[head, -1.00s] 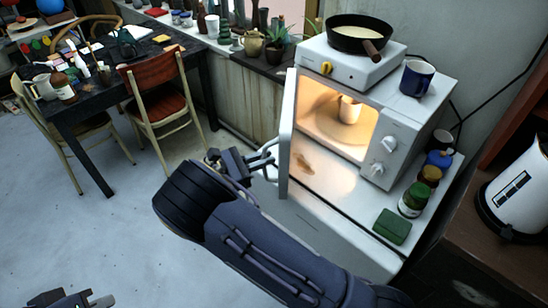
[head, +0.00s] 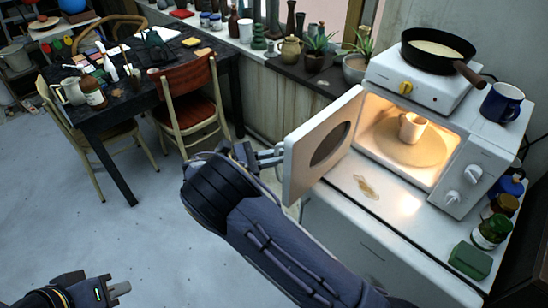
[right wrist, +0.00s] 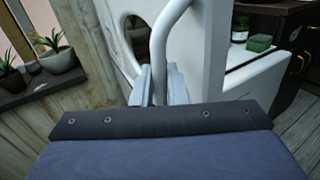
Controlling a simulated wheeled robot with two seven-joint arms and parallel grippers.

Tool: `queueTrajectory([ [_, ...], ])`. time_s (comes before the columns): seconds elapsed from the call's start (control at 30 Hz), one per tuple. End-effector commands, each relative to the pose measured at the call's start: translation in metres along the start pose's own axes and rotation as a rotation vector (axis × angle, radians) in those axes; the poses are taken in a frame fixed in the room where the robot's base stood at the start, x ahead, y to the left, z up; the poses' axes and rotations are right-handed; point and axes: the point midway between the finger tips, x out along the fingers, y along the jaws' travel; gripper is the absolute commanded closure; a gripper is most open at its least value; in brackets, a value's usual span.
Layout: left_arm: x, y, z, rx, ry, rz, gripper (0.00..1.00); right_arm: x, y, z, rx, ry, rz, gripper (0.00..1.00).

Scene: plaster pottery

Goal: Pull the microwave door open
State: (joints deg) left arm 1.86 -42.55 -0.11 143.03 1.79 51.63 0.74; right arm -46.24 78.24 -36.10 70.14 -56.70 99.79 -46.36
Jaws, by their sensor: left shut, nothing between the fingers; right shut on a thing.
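The white microwave (head: 462,172) stands on a white counter, its lit inside showing a mug (head: 411,127). Its door (head: 305,160) is swung wide open to the left, with its inner face and oval window visible. My right gripper (head: 270,158) is at the door's outer side, shut on the handle. In the right wrist view the curved white handle (right wrist: 160,45) runs between the right gripper's fingers (right wrist: 158,88). My left gripper (head: 118,290) is low at the bottom left, shut and empty, far from the microwave.
A hot plate (head: 415,88) with a black pan (head: 437,50) and a blue mug (head: 501,102) sit on the microwave. Jars (head: 490,232) and a green box (head: 470,261) stand right of it. A chair (head: 188,95) and dark table lie left. Floor between is clear.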

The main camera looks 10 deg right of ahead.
Motion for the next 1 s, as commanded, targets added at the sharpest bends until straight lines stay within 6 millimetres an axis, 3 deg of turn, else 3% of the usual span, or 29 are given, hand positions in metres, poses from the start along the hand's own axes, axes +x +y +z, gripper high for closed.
queueTrajectory([
  [0.43, 0.000, 0.000, 0.000, 0.000, 0.000, 0.000, 1.00, 0.003, 0.000, 0.000, -0.004, -0.006, -0.013, 1.00],
  [0.47, 0.000, 0.000, 0.000, 0.000, 0.000, 0.000, 1.00, 0.003, 0.000, 0.000, -0.004, -0.006, -0.013, 0.83],
  [0.57, 0.000, 0.000, 0.000, 0.000, 0.000, 0.000, 1.00, 0.003, 0.000, 0.000, -0.003, -0.005, -0.012, 0.70],
  [0.83, 0.001, 0.000, 0.000, 0.000, 0.000, 0.000, 1.00, 0.000, 0.000, 0.000, -0.002, -0.003, -0.010, 0.69],
  [1.0, 0.007, -0.003, 0.003, 0.000, 0.000, 0.000, 1.00, -0.019, 0.001, -0.003, 0.000, -0.003, -0.007, 0.69],
])
